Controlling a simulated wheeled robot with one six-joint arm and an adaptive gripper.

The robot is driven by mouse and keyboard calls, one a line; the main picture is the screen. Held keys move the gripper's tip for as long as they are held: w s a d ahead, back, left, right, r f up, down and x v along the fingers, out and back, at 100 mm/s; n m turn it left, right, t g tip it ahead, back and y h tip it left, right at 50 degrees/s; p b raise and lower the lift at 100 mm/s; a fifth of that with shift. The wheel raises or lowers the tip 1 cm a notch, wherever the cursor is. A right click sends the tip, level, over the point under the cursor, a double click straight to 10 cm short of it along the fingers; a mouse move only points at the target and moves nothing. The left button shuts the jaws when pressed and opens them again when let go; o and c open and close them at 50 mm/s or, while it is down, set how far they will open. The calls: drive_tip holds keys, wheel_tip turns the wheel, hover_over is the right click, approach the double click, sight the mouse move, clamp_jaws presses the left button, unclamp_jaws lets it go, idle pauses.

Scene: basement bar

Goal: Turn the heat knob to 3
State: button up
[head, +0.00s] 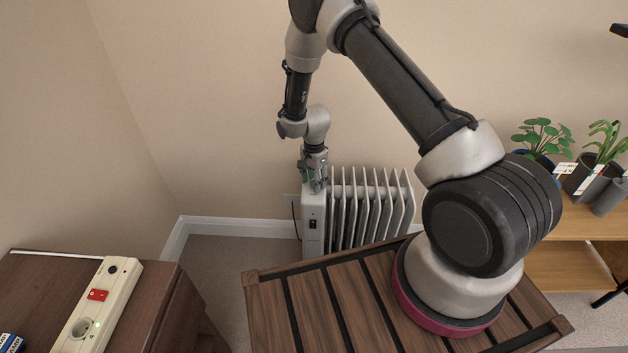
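A white oil-filled radiator (356,214) with upright fins stands against the back wall, near the middle of the head view. Its control panel (313,238) is on the left end and carries a dark switch. My gripper (317,188) points down at the top of this panel, over or against it; I cannot tell whether it touches. No heat knob can be made out, and the gripper covers the upper part of the panel. The fingers are too small and overlapped to show whether they are open or shut.
A dark brown cabinet (165,300) stands at the lower left, with a white power strip (98,305) with a red switch on top. Potted plants (543,137) stand on a wooden shelf (585,225) at the right. Bare carpet (225,262) lies between the cabinet and the radiator.

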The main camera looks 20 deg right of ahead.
wheel_tip(320, 180, up, 12)
idle(0.6)
